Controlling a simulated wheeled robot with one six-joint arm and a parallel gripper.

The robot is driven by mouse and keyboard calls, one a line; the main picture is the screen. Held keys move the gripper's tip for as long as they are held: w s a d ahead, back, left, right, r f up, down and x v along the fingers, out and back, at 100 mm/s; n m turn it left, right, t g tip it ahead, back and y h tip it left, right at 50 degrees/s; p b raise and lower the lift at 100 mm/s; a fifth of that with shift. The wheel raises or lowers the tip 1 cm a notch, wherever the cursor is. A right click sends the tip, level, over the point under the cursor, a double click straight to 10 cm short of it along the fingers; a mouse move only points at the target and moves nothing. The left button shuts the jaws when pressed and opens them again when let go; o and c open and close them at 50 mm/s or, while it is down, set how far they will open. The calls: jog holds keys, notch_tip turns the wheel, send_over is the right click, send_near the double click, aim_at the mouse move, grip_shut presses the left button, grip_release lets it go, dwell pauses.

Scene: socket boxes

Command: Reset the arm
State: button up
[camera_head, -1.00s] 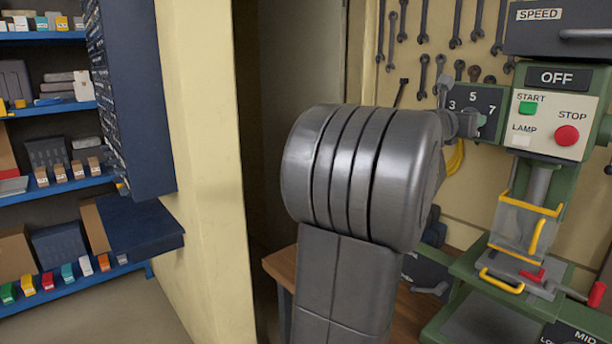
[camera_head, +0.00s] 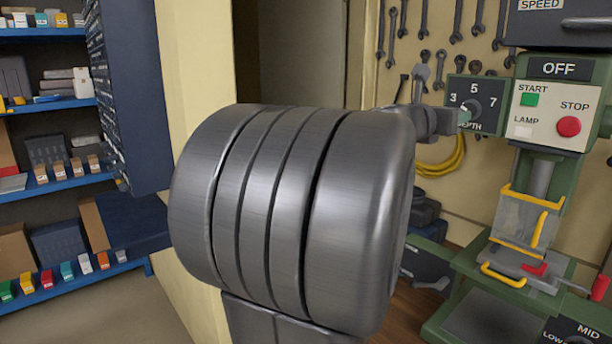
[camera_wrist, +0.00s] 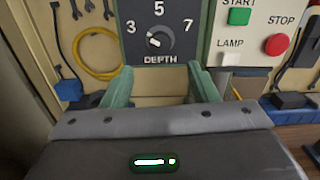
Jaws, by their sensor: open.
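My gripper (camera_wrist: 161,84) is open and empty, its two green fingers spread in the wrist view. In the head view my gripper (camera_head: 463,117) shows only in part, beside the lower left of the depth dial panel. The depth dial (camera_wrist: 160,38) lies beyond the fingers and apart from them in the wrist view, its pointer toward the upper left. The dial also shows in the head view (camera_head: 473,107). My large grey arm joint fills the middle of the head view and hides most of the wrist.
The green drill press has a control box (camera_head: 548,112) with START and STOP buttons, and a yellow-edged guard (camera_head: 522,218) below. Wrenches and a coiled yellow hose (camera_head: 440,160) hang on the wall. Blue shelves (camera_head: 60,180) stand at left, beyond a cream wall edge.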

jog(key=p+x, duration=0.2)
jog(key=x, duration=0.8)
jog(key=s+a+m+b, duration=0.1)
jog(key=s+a+m, duration=0.3)
jog(key=m, duration=0.8)
jog(key=shift+a+b, duration=0.3)
jog(key=shift+a, duration=0.15)
jog(key=shift+s, duration=0.15)
dwell(0.5)
